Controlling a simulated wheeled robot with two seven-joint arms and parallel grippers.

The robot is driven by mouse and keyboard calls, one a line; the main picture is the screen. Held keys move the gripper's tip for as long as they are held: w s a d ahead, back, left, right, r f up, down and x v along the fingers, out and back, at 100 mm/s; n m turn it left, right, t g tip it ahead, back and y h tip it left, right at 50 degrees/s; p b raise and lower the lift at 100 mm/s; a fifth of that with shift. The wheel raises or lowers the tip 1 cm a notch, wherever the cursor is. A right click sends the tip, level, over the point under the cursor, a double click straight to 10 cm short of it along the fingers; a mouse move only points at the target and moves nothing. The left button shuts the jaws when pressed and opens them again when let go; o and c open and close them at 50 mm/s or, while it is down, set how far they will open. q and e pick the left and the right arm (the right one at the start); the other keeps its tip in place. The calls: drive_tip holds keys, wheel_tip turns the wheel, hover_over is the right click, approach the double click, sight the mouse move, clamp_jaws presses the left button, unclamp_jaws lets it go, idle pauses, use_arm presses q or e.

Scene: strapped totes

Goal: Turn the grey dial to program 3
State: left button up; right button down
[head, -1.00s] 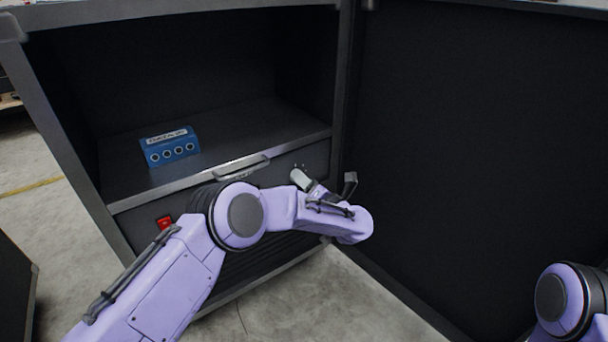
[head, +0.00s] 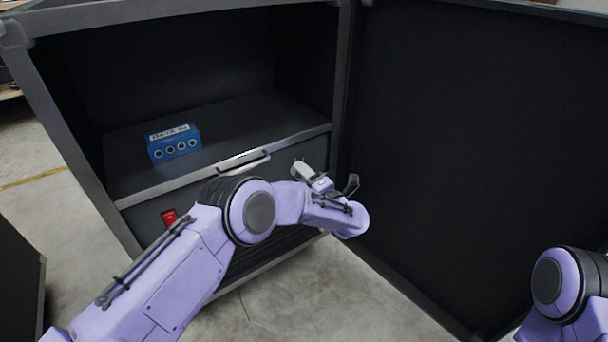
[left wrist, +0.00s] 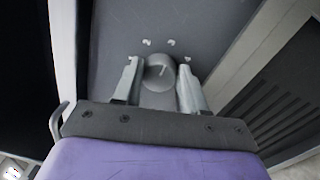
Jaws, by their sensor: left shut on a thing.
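The grey dial (left wrist: 159,72) sits on the dark front panel in the left wrist view. It is round, with a pale pointer line aimed up and slightly right, and several white marks stand around it. My left gripper (left wrist: 160,84) has one finger on each side of the dial and is shut on it. I cannot read program numbers. My right gripper is out of view; only part of that arm shows.
A blue box (head: 175,143) with several round holes and a label stands on the cabinet shelf. A metal handle (head: 243,161) and a red switch (head: 169,217) are on the panel left of the gripper. A large dark door panel (head: 460,150) stands close on the right.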

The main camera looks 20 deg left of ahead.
use_arm(q)
drive_tip(key=shift+f, duration=0.1)
drive_tip(key=o, duration=1.1)
drive_tip(key=shift+c, duration=0.2)
drive_tip(key=shift+s+d, duration=0.1)
drive_tip(key=p+v, duration=0.2)
drive_tip(key=v, duration=0.8)
drive_tip(key=shift+d, duration=0.15)
